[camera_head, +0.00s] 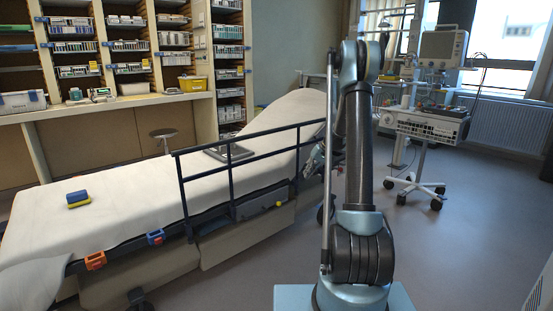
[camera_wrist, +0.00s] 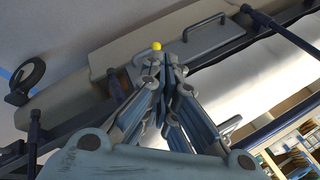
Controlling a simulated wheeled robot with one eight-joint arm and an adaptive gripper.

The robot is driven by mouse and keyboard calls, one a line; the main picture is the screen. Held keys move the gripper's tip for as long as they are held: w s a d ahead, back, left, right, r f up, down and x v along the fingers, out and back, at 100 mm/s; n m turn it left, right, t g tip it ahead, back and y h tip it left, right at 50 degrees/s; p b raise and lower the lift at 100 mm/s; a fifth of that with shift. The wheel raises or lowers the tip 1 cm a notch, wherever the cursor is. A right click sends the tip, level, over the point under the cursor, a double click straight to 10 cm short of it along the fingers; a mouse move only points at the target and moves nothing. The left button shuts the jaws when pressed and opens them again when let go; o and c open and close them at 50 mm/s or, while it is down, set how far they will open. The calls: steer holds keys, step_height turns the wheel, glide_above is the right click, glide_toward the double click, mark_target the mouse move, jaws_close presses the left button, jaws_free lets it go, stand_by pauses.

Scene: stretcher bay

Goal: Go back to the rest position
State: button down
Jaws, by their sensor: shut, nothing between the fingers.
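My arm stands upright in the head view, right of the stretcher (camera_head: 120,201). My gripper (camera_head: 312,163) hangs low beside the stretcher's side rail, partly behind the arm. In the wrist view my gripper (camera_wrist: 165,64) has its fingers together with nothing between them. The stretcher's side frame (camera_wrist: 118,88) lies beyond the fingertips, upside down in that view. I cannot tell the exact gap between the fingertips and the frame.
A blue and yellow block (camera_head: 78,204) and a dark flat tray (camera_head: 228,153) lie on the stretcher. A dark blue rail (camera_head: 250,137) runs along its near side. A wheeled equipment cart (camera_head: 425,124) stands at the back right. Open floor (camera_head: 455,240) lies to the right.

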steer(key=s+r+h, duration=0.1)
steer(key=s+r, duration=0.6)
steer(key=s, duration=0.6)
steer(key=s+r+h, duration=0.2)
steer(key=s+r, duration=0.5)
steer(key=s, duration=0.6)
steer(key=s+d+f+h, duration=0.1)
steer(key=s+f, duration=0.3)
steer(key=s, duration=0.9)
steer(key=s+d+f+m+h, duration=0.1)
steer(key=s+f, duration=0.3)
steer(key=s, duration=1)
steer(key=shift+d+m+t+h, duration=0.3)
steer(key=shift+d+t+h, duration=0.1)
steer(key=shift+d, duration=0.15)
